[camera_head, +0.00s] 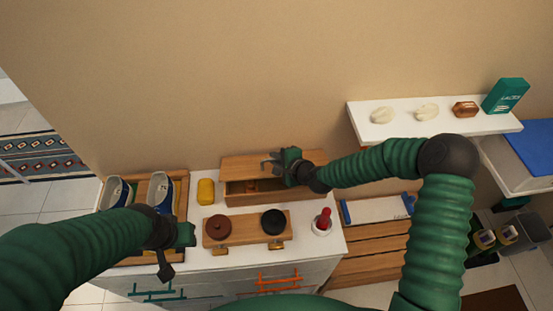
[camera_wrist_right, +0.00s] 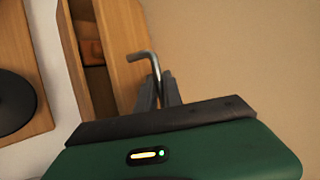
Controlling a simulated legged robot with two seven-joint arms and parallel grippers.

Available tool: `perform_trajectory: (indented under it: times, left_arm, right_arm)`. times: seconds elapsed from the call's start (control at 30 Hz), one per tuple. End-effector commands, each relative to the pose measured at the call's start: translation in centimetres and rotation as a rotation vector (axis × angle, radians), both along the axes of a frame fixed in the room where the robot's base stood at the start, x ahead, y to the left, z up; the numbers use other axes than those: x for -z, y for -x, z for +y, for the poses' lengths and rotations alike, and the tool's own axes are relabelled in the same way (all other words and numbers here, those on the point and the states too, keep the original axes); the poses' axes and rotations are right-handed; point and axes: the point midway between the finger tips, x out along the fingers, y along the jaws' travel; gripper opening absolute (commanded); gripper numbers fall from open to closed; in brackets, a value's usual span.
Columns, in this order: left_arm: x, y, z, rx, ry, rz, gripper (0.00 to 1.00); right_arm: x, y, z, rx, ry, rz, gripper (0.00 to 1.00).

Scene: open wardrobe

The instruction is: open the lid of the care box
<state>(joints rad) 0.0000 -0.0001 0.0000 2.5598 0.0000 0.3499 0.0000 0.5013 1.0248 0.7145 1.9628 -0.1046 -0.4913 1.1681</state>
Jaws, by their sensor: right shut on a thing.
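The wooden care box (camera_head: 240,200) stands at the back of the white cabinet top, against the wall. Its lid (camera_head: 245,165) is partly raised, with a dark gap below it. In the right wrist view the lid (camera_wrist_right: 115,50) stands beside the open interior, where a brownish item (camera_wrist_right: 92,52) shows. My right gripper (camera_head: 274,162) is at the lid. In the wrist view its fingers (camera_wrist_right: 158,92) are shut on a bent metal handle (camera_wrist_right: 143,56) at the lid's edge. My left gripper (camera_head: 166,268) hangs over the cabinet's front left; its jaw opening is unclear.
In front of the box is a wooden board (camera_head: 245,230) with two round tins. A yellow block (camera_head: 206,191) is to its left, a red-handled item (camera_head: 323,220) to its right. Shoes (camera_head: 117,193) stand in a tray at left. A white shelf (camera_head: 400,128) is at right.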

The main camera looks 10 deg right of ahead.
Motion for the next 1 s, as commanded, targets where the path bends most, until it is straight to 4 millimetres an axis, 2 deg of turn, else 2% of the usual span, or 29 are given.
perform_trajectory:
  times: [0.03, 0.33, 0.8, 0.83, 0.9, 1.0]
  left_arm:
    - [-0.6, 0.0, 0.0, 0.000, 0.000, 0.000, 0.36]
    - [-0.8, 0.0, 0.0, 0.000, 0.000, 0.001, 0.36]
    - [-0.8, 0.0, 0.0, 0.000, 0.000, 0.000, 0.36]
    - [-0.8, 0.0, 0.0, 0.000, 0.000, 0.000, 0.36]
    - [-0.8, 0.0, 0.0, 0.000, 0.000, 0.001, 0.36]
    - [-0.8, 0.0, 0.0, 0.000, 0.000, 0.000, 0.36]
  right_arm:
    - [-0.7, -0.5, -0.1, 0.001, 0.001, 0.022, 0.00]
    - [-1.1, -1.6, -0.1, 0.002, 0.001, 0.030, 0.00]
    - [-1.2, -1.8, -0.1, 0.002, 0.002, 0.029, 0.00]
    - [-1.2, -1.8, -0.1, 0.002, 0.002, 0.029, 0.12]
    - [-1.2, -1.8, -0.1, 0.002, 0.002, 0.029, 0.20]
    - [-1.2, -1.7, -0.1, 0.001, 0.001, 0.029, 0.20]
